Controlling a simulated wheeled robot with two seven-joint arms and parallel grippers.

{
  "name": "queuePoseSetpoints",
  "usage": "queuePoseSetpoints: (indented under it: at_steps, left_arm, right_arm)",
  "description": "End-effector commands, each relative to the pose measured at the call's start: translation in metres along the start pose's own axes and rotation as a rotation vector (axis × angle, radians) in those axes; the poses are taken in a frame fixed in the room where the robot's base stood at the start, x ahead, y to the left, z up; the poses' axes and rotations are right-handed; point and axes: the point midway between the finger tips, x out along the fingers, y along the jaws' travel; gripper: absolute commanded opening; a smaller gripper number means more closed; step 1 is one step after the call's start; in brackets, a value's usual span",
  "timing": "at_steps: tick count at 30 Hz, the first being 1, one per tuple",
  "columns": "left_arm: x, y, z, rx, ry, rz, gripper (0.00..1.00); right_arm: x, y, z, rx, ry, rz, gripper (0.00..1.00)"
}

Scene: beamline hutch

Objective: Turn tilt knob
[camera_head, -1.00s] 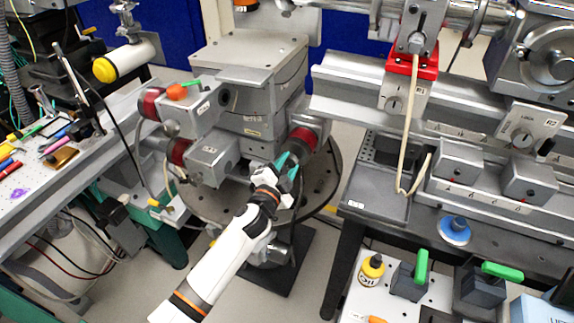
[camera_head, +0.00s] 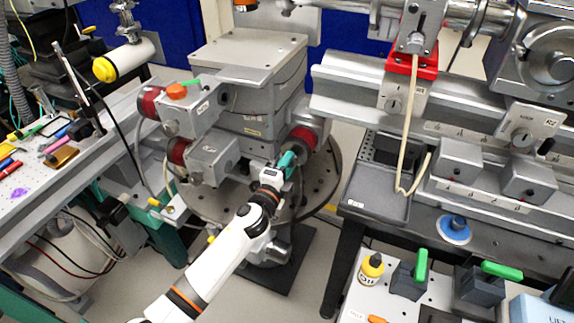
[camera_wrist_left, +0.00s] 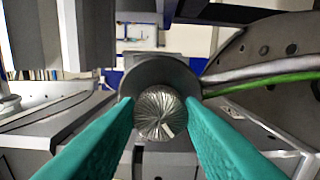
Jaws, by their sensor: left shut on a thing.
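My left gripper (camera_head: 287,160) has green fingers and reaches up to the right side of the grey stage stack (camera_head: 262,95). In the left wrist view, its fingers (camera_wrist_left: 160,122) stand on both sides of a round, ribbed metal knob (camera_wrist_left: 160,114) and are shut on it. A small light mark shows on the knob's lower right face. Behind the knob is a dark round housing (camera_wrist_left: 150,72). In the head view the knob is mostly hidden by the fingers, below a motor with a red ring (camera_head: 303,136). My right gripper is not in view.
Other red-ringed motors (camera_head: 178,150) stick out on the stack's left. Cables hang near the round perforated base plate (camera_head: 325,180). A bench with a rail (camera_head: 350,85) stands at right, and a tool-covered table (camera_head: 40,190) at left.

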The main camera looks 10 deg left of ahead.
Motion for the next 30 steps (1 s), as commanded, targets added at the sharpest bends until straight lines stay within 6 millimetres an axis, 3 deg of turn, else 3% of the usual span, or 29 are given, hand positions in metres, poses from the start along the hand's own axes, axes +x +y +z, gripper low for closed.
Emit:
queuePoseSetpoints:
  at_steps: [12, 13, 16, 25, 30]
  left_arm:
    - [0.000, -0.002, 0.001, 0.005, -0.002, -0.002, 0.12]
    - [0.000, -0.002, 0.001, 0.005, -0.002, -0.003, 0.39]
    - [0.000, -0.001, 0.001, 0.004, -0.001, -0.002, 0.56]
    - [-0.002, -0.001, 0.000, 0.004, 0.000, -0.001, 0.56]
    - [-0.020, -0.001, 0.000, 0.004, 0.000, -0.002, 0.56]
  right_arm:
    - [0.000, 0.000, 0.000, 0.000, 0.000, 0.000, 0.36]
    - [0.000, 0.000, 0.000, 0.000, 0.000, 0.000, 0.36]
    - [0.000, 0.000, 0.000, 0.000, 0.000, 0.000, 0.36]
    - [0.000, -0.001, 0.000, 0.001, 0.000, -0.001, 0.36]
    - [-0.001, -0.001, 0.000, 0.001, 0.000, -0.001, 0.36]
